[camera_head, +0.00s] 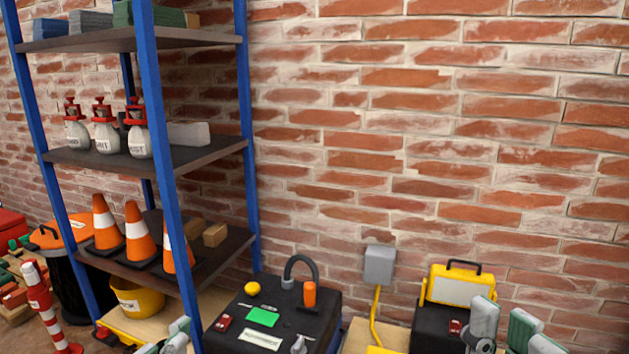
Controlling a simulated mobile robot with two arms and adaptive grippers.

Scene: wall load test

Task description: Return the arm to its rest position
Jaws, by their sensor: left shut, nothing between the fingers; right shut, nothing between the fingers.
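My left gripper (168,342) shows only in part at the bottom edge, in front of the shelf's blue front post. It is shut and empty. My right gripper (503,322) is at the bottom right, in front of a black box (430,325) with a yellow case on it. It is shut and empty. The lower parts of both arms are cut off by the frame's bottom edge.
A blue-post shelf (200,155) holds traffic cones (140,235) and several white red-topped bottles (105,132). A black box (250,310) with a hose stands between my grippers. A grey wall box (380,264) has a yellow cable. The brick wall above is clear.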

